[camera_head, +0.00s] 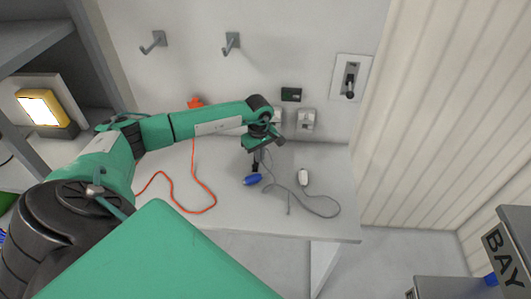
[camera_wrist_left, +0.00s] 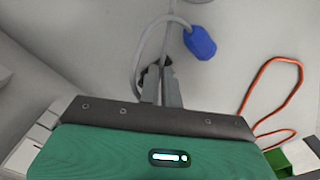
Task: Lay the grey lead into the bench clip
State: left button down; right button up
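The grey lead (camera_head: 325,214) lies in a loose curve on the white bench, with a white end piece (camera_head: 303,177) at the right and a blue end piece (camera_head: 252,180) at the left. My left gripper (camera_head: 256,166) is just above the blue end. In the left wrist view its narrow fingers (camera_wrist_left: 160,72) are close together, with a strand of grey lead (camera_wrist_left: 166,40) running into them. The blue end (camera_wrist_left: 200,43) is beside the fingertips. A small thin upright piece (camera_head: 289,204) may be the bench clip; I cannot tell. My right gripper is out of view.
An orange lead (camera_head: 212,195) lies on the bench to the left. The bench (camera_head: 325,165) is clear at its right. Two hooks (camera_head: 232,42), sockets (camera_head: 306,119) and a lever switch (camera_head: 351,80) are on the back wall. A shelf (camera_head: 35,40) stands at the left.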

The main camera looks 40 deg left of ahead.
pick_arm(q)
jog(key=shift+s+a+n+b, duration=0.2)
jog(key=shift+a+n, duration=0.3)
jog(key=shift+a, duration=0.45)
jog(key=shift+s+a+n+b, duration=0.15)
jog(key=shift+a+n, duration=0.35)
jog(key=shift+a, duration=0.5)
jog(key=shift+s+a+n+b, duration=0.1)
jog(key=shift+a+n+b, duration=0.1)
jog(key=shift+a+n, duration=0.55)
jog(key=shift+a+m, duration=0.2)
jog(key=shift+m, duration=0.05)
jog(key=n, duration=0.6)
jog(key=shift+n, duration=0.4)
jog(key=shift+w+d+f+b, duration=0.1)
jog(key=shift+f+b, duration=0.1)
jog(key=shift+b, duration=0.15)
jog(key=shift+f, duration=0.1)
